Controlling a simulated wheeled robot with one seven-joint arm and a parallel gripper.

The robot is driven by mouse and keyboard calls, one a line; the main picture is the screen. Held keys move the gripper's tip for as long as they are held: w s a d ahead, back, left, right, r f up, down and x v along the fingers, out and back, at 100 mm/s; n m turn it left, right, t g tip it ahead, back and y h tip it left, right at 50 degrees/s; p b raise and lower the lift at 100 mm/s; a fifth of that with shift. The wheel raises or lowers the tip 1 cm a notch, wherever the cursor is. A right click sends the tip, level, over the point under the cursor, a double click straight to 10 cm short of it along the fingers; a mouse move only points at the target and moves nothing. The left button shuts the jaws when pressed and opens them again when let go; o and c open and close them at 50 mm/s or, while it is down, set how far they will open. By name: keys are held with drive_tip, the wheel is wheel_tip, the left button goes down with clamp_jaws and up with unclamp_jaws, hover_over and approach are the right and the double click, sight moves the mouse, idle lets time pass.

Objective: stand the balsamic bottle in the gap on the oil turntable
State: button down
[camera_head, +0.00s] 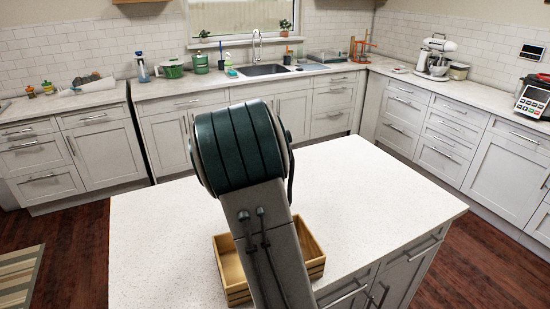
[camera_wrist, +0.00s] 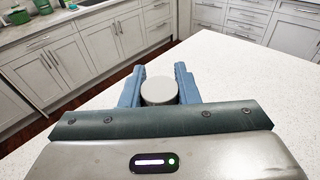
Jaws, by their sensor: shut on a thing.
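My gripper (camera_wrist: 160,90) is in the wrist view, its two blue fingers on either side of a round thing (camera_wrist: 159,91) with a flat pale grey top. It is shut on this thing, which is seen from above, with its sides mostly hidden. I cannot tell from this angle whether it is the balsamic bottle. In the head view my arm hides the gripper and what it holds. I see no oil turntable and no gap in either view.
A light wooden crate (camera_head: 316,268) stands on the white island counter (camera_head: 365,190), partly behind my arm. The counter around it looks clear. Along the back counter are green pots (camera_head: 172,69), a sink (camera_head: 265,70) and a stand mixer (camera_head: 437,57).

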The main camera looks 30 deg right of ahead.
drive_tip(key=shift+w+a+f, duration=0.2)
drive_tip(key=shift+a+f, duration=0.15)
wheel_tip(320, 180, down, 4)
drive_tip(key=shift+r+p, duration=0.2)
drive_tip(key=shift+p, duration=0.25)
drive_tip(key=shift+f+b, duration=0.3)
drive_tip(key=c, duration=1.1)
unclamp_jaws()
drive_tip(key=shift+r, duration=0.1)
drive_tip(key=shift+r, duration=0.1)
